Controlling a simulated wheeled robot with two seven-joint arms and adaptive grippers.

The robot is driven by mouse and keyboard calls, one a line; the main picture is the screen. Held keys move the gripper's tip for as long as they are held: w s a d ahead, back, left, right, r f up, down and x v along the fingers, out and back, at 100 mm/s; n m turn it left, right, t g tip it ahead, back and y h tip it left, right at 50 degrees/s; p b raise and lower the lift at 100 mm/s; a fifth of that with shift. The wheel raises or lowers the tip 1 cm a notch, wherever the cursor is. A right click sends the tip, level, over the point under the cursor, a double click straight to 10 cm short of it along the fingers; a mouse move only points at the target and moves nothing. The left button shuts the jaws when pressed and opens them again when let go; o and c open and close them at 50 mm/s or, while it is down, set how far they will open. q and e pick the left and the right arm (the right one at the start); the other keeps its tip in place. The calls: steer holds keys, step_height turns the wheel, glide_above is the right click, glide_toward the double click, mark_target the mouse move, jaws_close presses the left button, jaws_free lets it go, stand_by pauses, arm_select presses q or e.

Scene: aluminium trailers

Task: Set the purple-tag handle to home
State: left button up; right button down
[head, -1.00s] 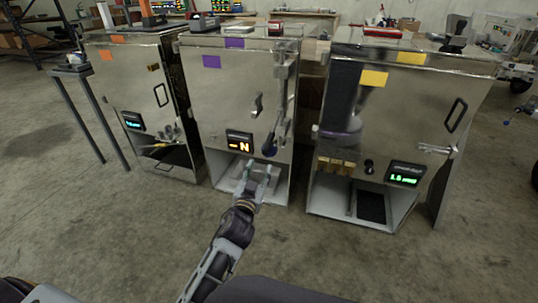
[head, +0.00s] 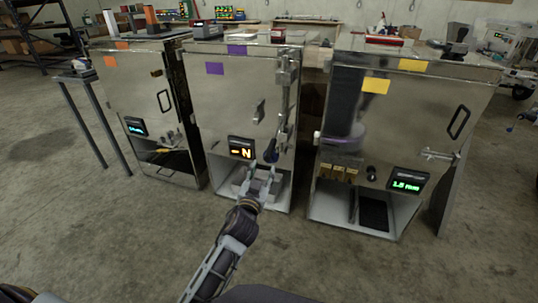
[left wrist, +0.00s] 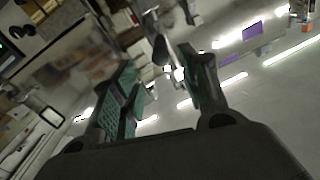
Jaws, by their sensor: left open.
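The purple-tag cabinet (head: 232,115) is the middle metal box, with two purple tags (head: 215,68) at its upper front. Its handle (head: 271,151) is a lever with a dark rounded end, low on the right of the front, beside an orange display (head: 241,148) that seems to read "-N". My left gripper (head: 263,171) is open just below and in front of the handle's end; I cannot tell whether they touch. In the left wrist view, the open fingers (left wrist: 166,82) point towards a blurred handle (left wrist: 161,49) with a dark part. My right gripper is not in view.
An orange-tag cabinet (head: 131,89) stands on the left and a yellow-tag cabinet (head: 420,115) on the right. The middle cabinet has an open bay at its bottom, around my gripper. A small stand (head: 80,79) is at the far left. The concrete floor (head: 390,270) in front is clear.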

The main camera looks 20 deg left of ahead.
mark_target(266, 159)
arm_select(q)
steer(key=shift+w, duration=1.05)
steer(key=shift+w+a+b, duration=0.2)
steer(key=shift+w+b, duration=0.15)
steer(key=shift+w, duration=2.8)
steer(key=shift+w+a, duration=0.1)
steer(key=shift+w, duration=0.75)
steer(key=shift+w+b, duration=0.3)
steer(key=shift+w, duration=0.2)
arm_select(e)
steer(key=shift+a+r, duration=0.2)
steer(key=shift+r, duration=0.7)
